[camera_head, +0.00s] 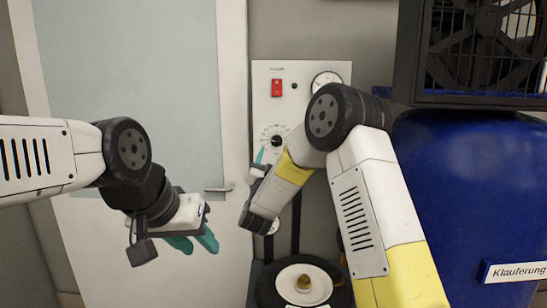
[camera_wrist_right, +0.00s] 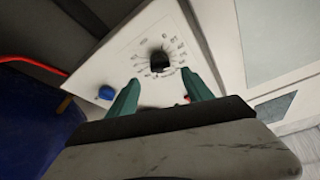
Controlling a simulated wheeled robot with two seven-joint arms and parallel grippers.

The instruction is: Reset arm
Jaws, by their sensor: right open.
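My right gripper (camera_head: 260,158) is raised in front of the white control panel (camera_head: 300,82), and its arm comes in from the right. In the right wrist view its two teal fingers (camera_wrist_right: 160,98) are apart with nothing between them. The panel's black dial knob (camera_wrist_right: 159,62) shows beyond the fingertips; touching is not visible. The dial (camera_head: 274,138) is partly behind my right gripper in the head view. My left gripper (camera_head: 193,244) hangs at the left in front of the door, with its teal fingers apart and empty.
A red switch (camera_head: 277,88) and a round gauge (camera_head: 326,84) are on the panel. A blue tank (camera_head: 470,190) with a black fan housing (camera_head: 480,50) stands at the right. A white round plate (camera_head: 290,283) with a brass-coloured fitting (camera_head: 304,283) sits below. A door (camera_head: 135,100) is behind my left arm.

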